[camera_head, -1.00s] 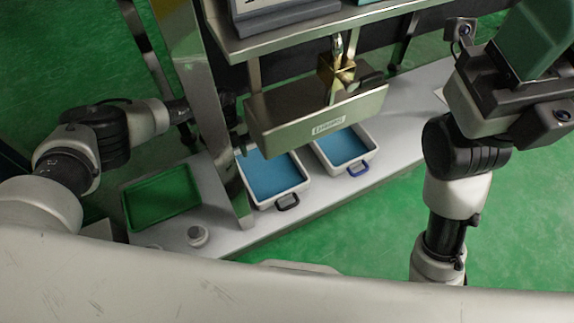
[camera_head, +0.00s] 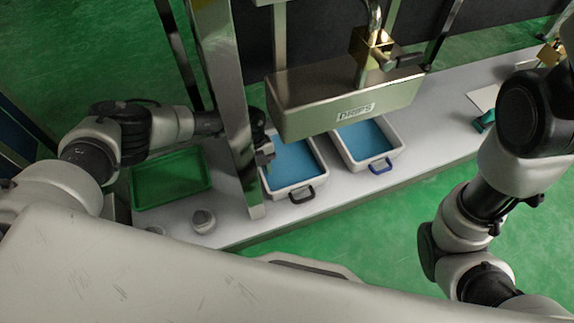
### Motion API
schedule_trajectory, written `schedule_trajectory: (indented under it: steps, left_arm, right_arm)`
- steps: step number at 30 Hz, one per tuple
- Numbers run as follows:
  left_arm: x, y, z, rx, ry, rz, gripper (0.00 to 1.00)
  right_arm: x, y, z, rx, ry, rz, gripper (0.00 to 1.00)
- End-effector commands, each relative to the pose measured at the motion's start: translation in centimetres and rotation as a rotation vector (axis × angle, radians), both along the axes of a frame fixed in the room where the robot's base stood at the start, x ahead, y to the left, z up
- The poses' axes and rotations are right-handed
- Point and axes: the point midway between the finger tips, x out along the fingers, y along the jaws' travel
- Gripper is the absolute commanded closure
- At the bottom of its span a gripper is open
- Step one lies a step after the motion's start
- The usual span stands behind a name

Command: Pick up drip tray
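A beige metal box labelled "DRIPS" (camera_head: 345,104), which looks like the drip tray, hangs beneath a brass valve (camera_head: 371,48). It sits above two white trays. My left arm reaches in from the left and passes behind a shiny upright post. My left gripper (camera_head: 263,151) shows partly at the right side of that post, below and left of the box, and appears apart from it. The post hides much of it, so its opening is unclear. My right arm stands at the right edge; its gripper is out of view.
A green tray (camera_head: 170,180) and a small round grey object (camera_head: 203,221) lie left. The shiny post (camera_head: 228,100) stands near my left gripper.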

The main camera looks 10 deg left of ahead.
Motion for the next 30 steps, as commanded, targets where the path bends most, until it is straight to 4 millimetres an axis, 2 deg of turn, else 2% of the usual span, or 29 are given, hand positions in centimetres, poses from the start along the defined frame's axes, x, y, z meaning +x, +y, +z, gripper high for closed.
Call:
schedule_trajectory:
  steps: [5,8,12,30]
  left_arm:
    - [-0.01,-0.02,0.06,0.0,0.0,-0.001,0.66]
    - [0.0,-0.03,0.06,0.0,0.0,-0.001,0.78]
    - [0.0,-0.02,0.06,0.0,0.0,-0.001,1.0]
    - [0.45,0.17,0.72,-0.002,-0.003,0.0,1.0]
  right_arm:
    - [-0.02,0.0,0.08,0.0,0.0,0.0,0.57]
    - [-0.02,0.0,0.08,0.0,0.0,0.0,0.57]
    - [0.0,0.0,0.06,0.0,0.0,0.0,0.57]
    - [0.0,-0.01,0.45,0.001,-0.002,0.002,0.57]
